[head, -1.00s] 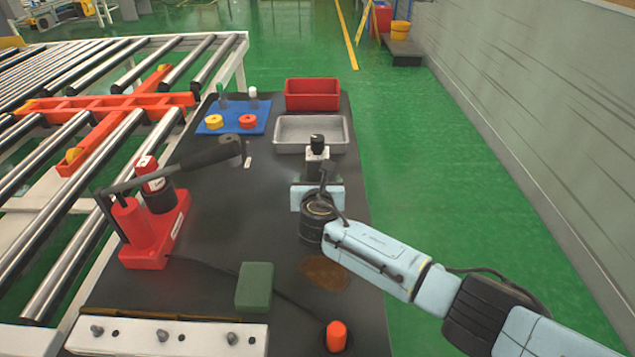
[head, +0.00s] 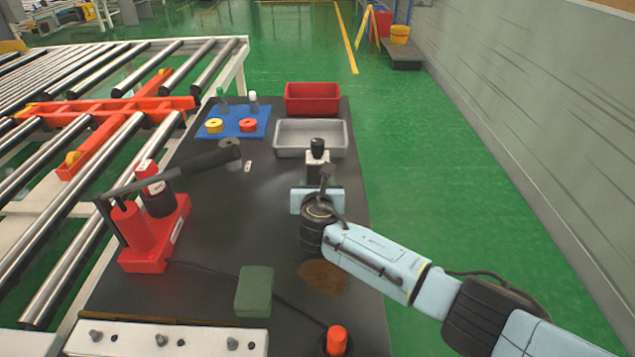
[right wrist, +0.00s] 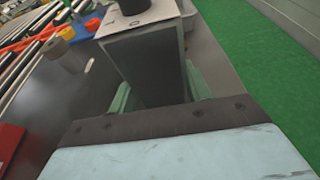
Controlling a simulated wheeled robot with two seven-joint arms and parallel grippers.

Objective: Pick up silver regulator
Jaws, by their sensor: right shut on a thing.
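The silver regulator (head: 317,165) is a boxy silver-grey block with a black knob on top. It stands upright on the dark table, in front of the grey metal tray. My right gripper (head: 318,184) is at its near side, shut on it. In the right wrist view the regulator (right wrist: 145,62) fills the middle, with the pale green fingers (right wrist: 160,95) on either side of it. The head view hides the fingertips and the regulator's lower part behind my wrist. My left gripper is not in view.
Behind stand the grey tray (head: 310,151) and a red bin (head: 312,98). A blue mat (head: 232,132) holds yellow and red rolls. A red jack-like tool (head: 150,235) with a long handle stands left. A green block (head: 254,291) and orange knob (head: 336,340) are near the front.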

